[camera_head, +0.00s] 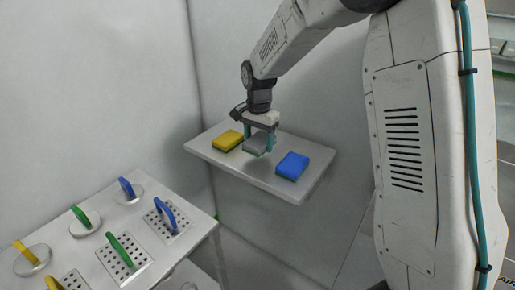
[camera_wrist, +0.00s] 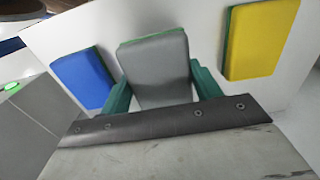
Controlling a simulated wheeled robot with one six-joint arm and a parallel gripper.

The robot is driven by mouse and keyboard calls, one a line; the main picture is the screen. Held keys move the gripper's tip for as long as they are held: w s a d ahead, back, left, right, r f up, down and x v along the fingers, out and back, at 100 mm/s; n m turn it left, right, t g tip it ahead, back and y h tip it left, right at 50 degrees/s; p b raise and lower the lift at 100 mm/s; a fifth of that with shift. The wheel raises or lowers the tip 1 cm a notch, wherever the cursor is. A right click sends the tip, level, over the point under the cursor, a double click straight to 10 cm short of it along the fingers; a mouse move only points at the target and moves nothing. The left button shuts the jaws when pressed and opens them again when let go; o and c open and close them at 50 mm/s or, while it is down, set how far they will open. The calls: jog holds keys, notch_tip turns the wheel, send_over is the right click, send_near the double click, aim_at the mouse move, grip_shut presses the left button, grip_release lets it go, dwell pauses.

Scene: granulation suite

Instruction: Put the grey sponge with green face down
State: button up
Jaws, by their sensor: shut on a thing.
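The grey sponge with a green face (camera_head: 256,146) is at the middle of the white wall shelf (camera_head: 215,158), between two other sponges. In the wrist view the grey sponge (camera_wrist: 155,68) has its grey side towards the camera, with a thin green edge along its top. My gripper (camera_head: 258,142) points down over the shelf and is shut on the grey sponge, a teal finger on each side. In the wrist view my gripper (camera_wrist: 158,88) shows both fingers against the sponge's sides. I cannot tell whether the sponge's underside touches the shelf.
A yellow sponge (camera_head: 228,140) lies left of the grey one on the shelf, and a blue sponge (camera_head: 292,165) lies right of it. A white table (camera_head: 190,243) at lower left holds several discs and perforated plates with coloured handles. Walls stand close behind the shelf.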

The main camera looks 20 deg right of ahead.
jog(key=shift+w+f, duration=0.15)
jog(key=shift+w, duration=0.25)
jog(key=shift+f, duration=1.6)
jog(key=shift+f, duration=0.1)
jog(key=o, duration=1)
jog(key=shift+o, duration=0.2)
